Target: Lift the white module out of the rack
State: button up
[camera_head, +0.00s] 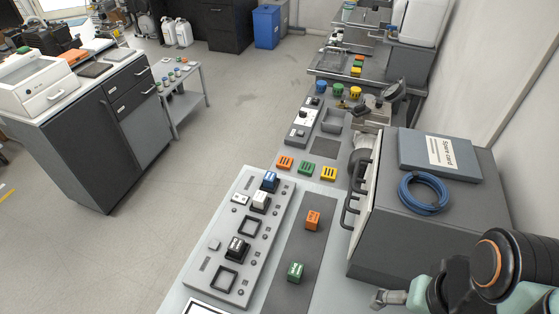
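The white module (260,199) sits in the grey rack panel (213,262) lying on the bench, in the upper part of the panel. A blue module (269,180) is right behind it, and a black module (237,246) sits nearer the front. Two square openings in the panel, one between the white and black modules and one in front of the black module, look empty. My gripper (383,299) shows at the bottom right edge, well to the right of the rack and apart from the white module. It is small and partly hidden, so its opening cannot be told.
An orange block (313,219) and a green block (295,271) stand on a dark strip right of the rack. Several coloured blocks lie behind. A large grey cabinet (423,231) with handles, a blue cable coil (423,193) and a case on top stands to the right.

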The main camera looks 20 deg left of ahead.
jog(key=w+a+r+m+t, duration=0.1)
jog(key=w+r, duration=0.4)
jog(key=w, duration=0.2)
jog(key=w+a+r+m+t, duration=0.15)
jog(key=w+r, duration=0.25)
jog(key=w, duration=0.4)
jog(key=w+a+f, duration=0.2)
jog(key=w+a, duration=0.8)
jog(key=w, duration=0.3)
jog(key=n+g, duration=0.4)
send_over(259, 197)
jog(key=shift+h, duration=0.3)
notch_tip(259, 197, down, 26)
jog(key=shift+r, duration=0.1)
notch_tip(259, 197, down, 6)
jog(key=shift+f, duration=0.1)
